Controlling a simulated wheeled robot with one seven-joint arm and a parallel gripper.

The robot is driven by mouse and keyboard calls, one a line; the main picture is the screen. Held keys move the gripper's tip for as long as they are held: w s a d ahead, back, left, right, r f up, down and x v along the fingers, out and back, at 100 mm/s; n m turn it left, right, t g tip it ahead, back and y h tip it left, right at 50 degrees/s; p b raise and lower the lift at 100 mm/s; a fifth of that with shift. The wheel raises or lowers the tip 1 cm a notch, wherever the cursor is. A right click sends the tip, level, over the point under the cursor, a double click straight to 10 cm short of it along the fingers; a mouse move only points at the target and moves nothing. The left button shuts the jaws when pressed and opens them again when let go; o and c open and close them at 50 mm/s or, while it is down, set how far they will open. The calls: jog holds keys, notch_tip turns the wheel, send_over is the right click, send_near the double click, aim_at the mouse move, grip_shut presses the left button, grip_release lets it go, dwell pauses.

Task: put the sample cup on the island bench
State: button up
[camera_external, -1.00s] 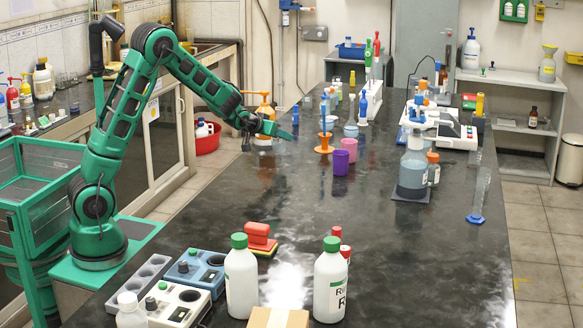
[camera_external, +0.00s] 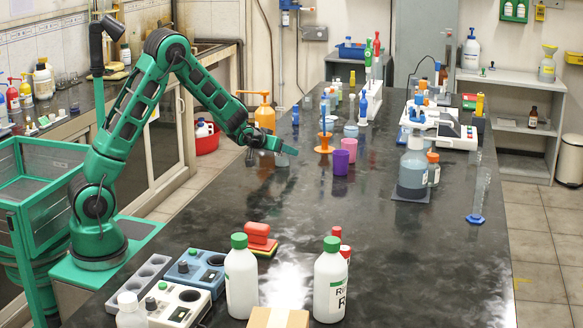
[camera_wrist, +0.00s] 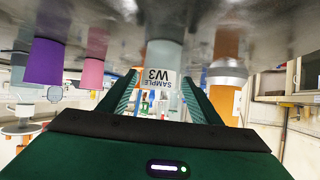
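The sample cup (camera_wrist: 165,60) is pale and translucent, with a white label reading "SAMPLE W3". In the wrist view, which is upside down, it stands upright on the bench between the tips of my fingers. In the external view the cup (camera_external: 282,159) is a small greyish shape at my fingertips, partly hidden. My gripper (camera_wrist: 160,88) looks open, one finger on each side of the cup; I cannot tell whether either touches it. In the external view my gripper (camera_external: 282,150) is low over the left side of the island bench (camera_external: 400,260).
An orange pump bottle (camera_external: 265,118) stands just behind my gripper. A purple cup (camera_external: 341,162), a pink cup (camera_external: 349,148) and an orange-based stand (camera_external: 324,149) are to the right. A bottle on a dark pad (camera_external: 412,170) is farther right. The bench middle is clear.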

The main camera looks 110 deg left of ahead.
jog(key=shift+r, duration=0.1)
jog(key=shift+d+r, duration=0.15)
jog(key=v, duration=1.1)
jog(key=shift+s+d, duration=0.2)
jog(key=shift+d, duration=0.1)
jog(key=shift+r, duration=0.1)
